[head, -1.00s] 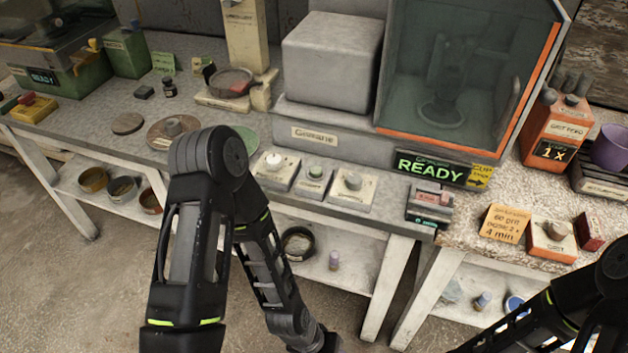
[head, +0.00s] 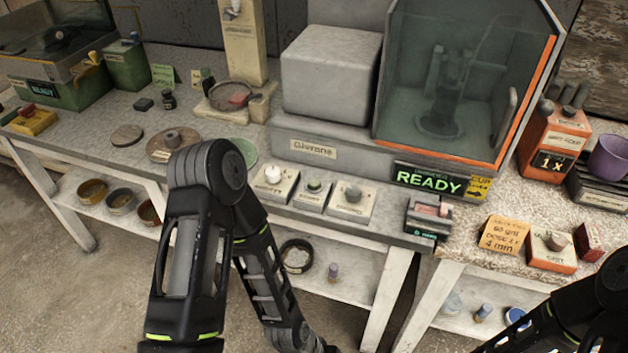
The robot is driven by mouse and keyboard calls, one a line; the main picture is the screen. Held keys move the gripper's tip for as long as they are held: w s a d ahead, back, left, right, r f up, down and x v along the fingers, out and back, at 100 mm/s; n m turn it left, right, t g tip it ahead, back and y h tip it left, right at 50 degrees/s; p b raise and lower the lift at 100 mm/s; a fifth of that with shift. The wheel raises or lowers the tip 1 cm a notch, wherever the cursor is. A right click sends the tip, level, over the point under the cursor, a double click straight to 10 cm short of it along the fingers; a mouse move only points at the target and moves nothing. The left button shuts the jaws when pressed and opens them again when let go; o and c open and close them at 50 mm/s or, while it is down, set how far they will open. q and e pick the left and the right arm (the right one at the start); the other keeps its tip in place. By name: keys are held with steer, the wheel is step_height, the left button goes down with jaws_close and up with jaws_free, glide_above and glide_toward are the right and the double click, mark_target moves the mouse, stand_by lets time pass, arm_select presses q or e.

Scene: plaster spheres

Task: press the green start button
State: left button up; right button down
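A small green button (head: 314,185) sits on a pale square plate on the bench front, between a plate with a white knob (head: 273,174) and a plate with a grey knob (head: 353,193). Behind them stands the grey machine (head: 330,70) with a glass chamber and a lit READY sign (head: 429,181). My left arm comes up from the lower left, bends, and runs down out of the picture, left of the button plates. My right arm shows at the lower right. Neither gripper is in view, and nothing of mine touches the button.
An orange block with a knob (head: 551,250), an orange card (head: 505,234) and a purple cup (head: 608,156) are on the right bench. A small device with a pink top (head: 429,214) sits right of the button plates. A lower shelf (head: 345,272) holds bowls and a small bottle.

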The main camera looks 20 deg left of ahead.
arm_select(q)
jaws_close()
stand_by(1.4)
